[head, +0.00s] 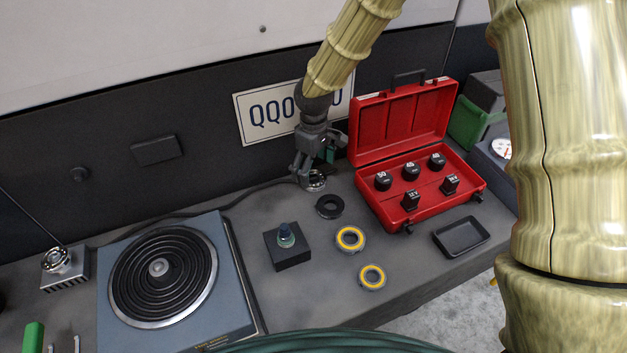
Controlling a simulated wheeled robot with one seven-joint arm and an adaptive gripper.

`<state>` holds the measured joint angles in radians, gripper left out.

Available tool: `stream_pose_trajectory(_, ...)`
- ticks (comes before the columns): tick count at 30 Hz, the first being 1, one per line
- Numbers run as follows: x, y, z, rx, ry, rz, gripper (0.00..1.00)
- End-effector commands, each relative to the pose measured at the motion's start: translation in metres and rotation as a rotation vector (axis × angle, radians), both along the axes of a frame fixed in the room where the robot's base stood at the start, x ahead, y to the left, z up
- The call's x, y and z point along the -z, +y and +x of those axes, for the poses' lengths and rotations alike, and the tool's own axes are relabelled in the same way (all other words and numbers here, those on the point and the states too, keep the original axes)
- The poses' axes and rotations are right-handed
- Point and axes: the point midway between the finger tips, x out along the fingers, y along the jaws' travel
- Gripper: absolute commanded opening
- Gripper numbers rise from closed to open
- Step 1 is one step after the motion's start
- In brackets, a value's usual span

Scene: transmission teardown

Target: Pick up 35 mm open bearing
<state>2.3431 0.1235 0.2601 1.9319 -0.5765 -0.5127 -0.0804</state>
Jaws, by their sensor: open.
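My gripper (311,178) is at the back of the bench, pointing down, with its fingers open. A small shiny metal ring with an open face (318,184), which looks like an open bearing, lies at its fingertips; the fingers partly hide it. I cannot tell whether they touch it, and its size cannot be read. Close in front lies a flat dark ring (329,206). Two bearings with yellow ring faces lie nearer the front, one in the middle (349,239) and one near the front edge (371,277).
An open red case (384,219) with several black labelled pieces stands right of my gripper. A black tray (461,237) lies at the right front. A dark block with a greenish peg (288,251) and a hotplate-like unit (228,299) are left. A wall with a plate rises behind.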

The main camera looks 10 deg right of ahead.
Motion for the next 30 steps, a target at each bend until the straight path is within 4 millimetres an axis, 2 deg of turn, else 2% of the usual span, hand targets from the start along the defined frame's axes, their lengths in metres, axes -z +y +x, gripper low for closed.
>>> stream_pose_trajectory(3, 0.018, 0.000, 0.000, -0.001, 0.001, 0.000, 0.88)
stream_pose_trajectory(6, 0.028, 0.000, 0.000, 0.000, 0.001, -0.001, 0.88)
stream_pose_trajectory(14, 0.030, 0.000, 0.000, 0.000, 0.000, 0.000, 0.88)
stream_pose_trajectory(23, 0.030, 0.000, 0.000, -0.001, 0.000, 0.000, 0.34)
stream_pose_trajectory(24, 0.030, 0.000, 0.000, -0.001, -0.001, 0.001, 0.30)
stream_pose_trajectory(30, 0.030, 0.000, 0.000, -0.001, -0.001, 0.001, 0.30)
